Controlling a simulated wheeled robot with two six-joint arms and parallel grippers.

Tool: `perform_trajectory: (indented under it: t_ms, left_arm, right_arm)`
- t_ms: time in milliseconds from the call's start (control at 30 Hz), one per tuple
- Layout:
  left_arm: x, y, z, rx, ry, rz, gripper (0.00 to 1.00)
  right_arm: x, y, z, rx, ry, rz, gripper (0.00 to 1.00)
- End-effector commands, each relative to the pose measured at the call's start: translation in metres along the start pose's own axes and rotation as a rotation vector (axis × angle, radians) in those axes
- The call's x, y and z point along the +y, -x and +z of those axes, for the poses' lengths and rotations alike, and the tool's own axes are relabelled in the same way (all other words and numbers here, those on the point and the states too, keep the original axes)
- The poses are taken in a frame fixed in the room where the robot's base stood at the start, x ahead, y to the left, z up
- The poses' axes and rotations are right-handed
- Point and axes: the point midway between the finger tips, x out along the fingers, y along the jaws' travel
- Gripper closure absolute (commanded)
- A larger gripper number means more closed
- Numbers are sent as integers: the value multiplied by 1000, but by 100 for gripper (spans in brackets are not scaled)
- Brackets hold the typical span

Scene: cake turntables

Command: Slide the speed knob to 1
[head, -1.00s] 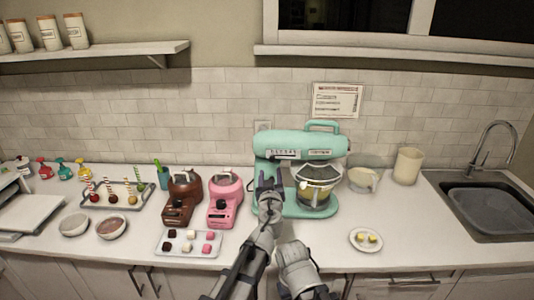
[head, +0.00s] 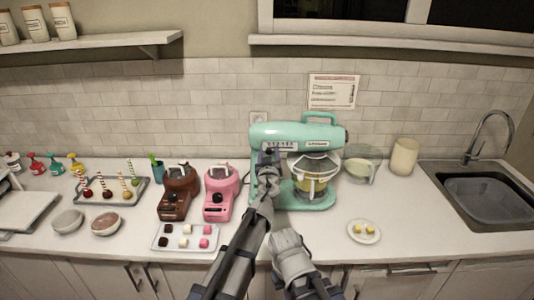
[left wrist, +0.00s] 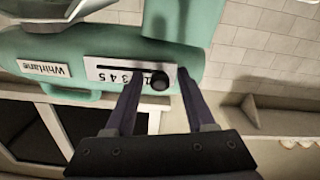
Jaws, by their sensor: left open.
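The mint-green stand mixer (head: 318,132) stands on the counter, with a pale speed panel (head: 283,145) on its head. The round black speed knob (left wrist: 160,83) sits near the low-number end of the slot. It partly covers the marks there, so its exact number cannot be read. My left gripper (head: 269,152) is at the panel. Its fingers (left wrist: 159,73) are open, one on each side of the knob, with gaps visible.
Pink (head: 219,207) and brown (head: 176,207) small machines stand left of the mixer, behind a tray of sweets (head: 158,243). A plate of butter (head: 353,238), a glass jug (head: 360,179) and a sink (head: 448,205) are right. The front counter right of the mixer is mostly clear.

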Motion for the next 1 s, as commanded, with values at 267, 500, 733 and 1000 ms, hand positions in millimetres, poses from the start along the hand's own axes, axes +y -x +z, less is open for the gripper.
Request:
perform_trajectory:
  t_ms: [267, 500, 733, 1000]
  left_arm:
    - [0, 0, 0, 0, 0, 0, 53]
    - [0, 0, 0, 0, 0, 0, 80]
    - [0, 0, 0, 0, 0, -1, 100]
    - [0, 0, 0, 0, 0, -1, 100]
  right_arm:
    - [0, 0, 0, 0, 0, 0, 100]
    - [0, 0, 0, 0, 0, 0, 100]
    - [0, 0, 0, 0, 0, 0, 100]
    - [0, 0, 0, 0, 0, 0, 100]
